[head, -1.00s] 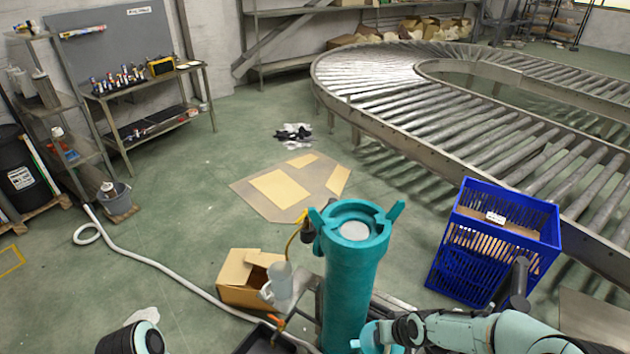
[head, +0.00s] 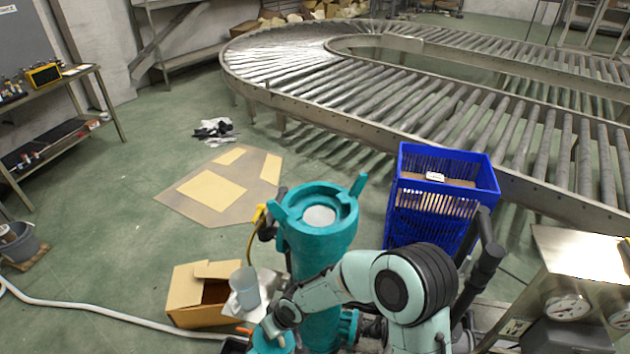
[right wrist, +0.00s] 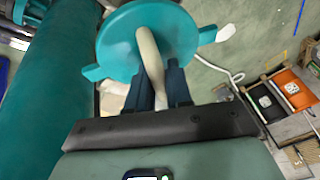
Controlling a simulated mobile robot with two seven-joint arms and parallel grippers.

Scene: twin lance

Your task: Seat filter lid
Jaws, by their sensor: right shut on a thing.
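The teal filter housing (head: 300,247) stands upright in the middle of the head view. Its top is open, with lugs on the rim and a pale round filter top (head: 320,216) inside. In the right wrist view the housing (right wrist: 45,85) runs along the left side. My right gripper (right wrist: 154,82) is shut on the pale handle of the round teal lid (right wrist: 125,42). In the head view my right arm crosses in front of the housing, and the lid (head: 272,343) is low at its left, apart from the open top. My left gripper is not in view.
A cardboard box (head: 187,296) and a clear jug (head: 245,288) are left of the housing. A blue crate (head: 447,160) stands behind at right, before the roller conveyor (head: 480,110). A gauge panel (head: 585,265) is at right. A white hose (head: 120,325) lies on the floor.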

